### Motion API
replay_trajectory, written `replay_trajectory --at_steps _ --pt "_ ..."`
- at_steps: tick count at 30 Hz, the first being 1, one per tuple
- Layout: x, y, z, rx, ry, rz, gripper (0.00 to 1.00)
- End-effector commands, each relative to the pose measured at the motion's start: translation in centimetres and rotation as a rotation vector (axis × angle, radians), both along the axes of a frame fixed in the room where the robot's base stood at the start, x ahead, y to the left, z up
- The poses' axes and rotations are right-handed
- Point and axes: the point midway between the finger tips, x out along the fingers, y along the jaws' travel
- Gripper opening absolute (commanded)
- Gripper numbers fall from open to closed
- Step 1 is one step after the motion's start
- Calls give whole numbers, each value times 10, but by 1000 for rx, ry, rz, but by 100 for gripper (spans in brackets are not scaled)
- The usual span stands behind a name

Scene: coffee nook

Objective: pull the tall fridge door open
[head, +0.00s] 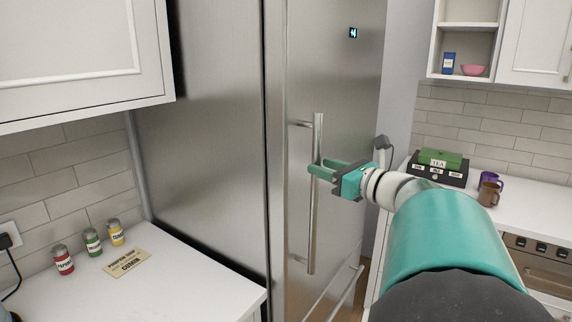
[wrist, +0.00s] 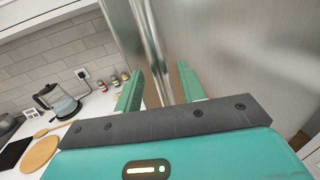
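The tall steel fridge stands in the middle of the head view, with its door (head: 345,85) facing right and apparently closed. A long vertical bar handle (head: 312,225) is mounted near the door's left edge. My gripper (head: 318,167) is at the upper-middle part of this handle. In the wrist view, the handle (wrist: 152,45) runs between the two green fingers of my gripper (wrist: 160,88), with a visible gap on both sides. The fingers are apart and do not appear to press on the bar.
A lower handle (head: 345,295) sits below the door. A left counter holds spice jars (head: 93,241) and a card (head: 127,262); a kettle (wrist: 58,100) shows in the wrist view. A right counter has a tea box (head: 438,168) and mugs (head: 489,190).

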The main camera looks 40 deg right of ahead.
Motion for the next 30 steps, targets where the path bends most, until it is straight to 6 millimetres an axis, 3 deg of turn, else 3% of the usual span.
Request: replay_trajectory --at_steps 6,16,22,30 --pt "27 3 0 -1 1 1 40" --pt "30 3 0 -1 0 1 40" --pt "30 3 0 -1 0 1 0" --pt "30 3 0 -1 1 1 0"
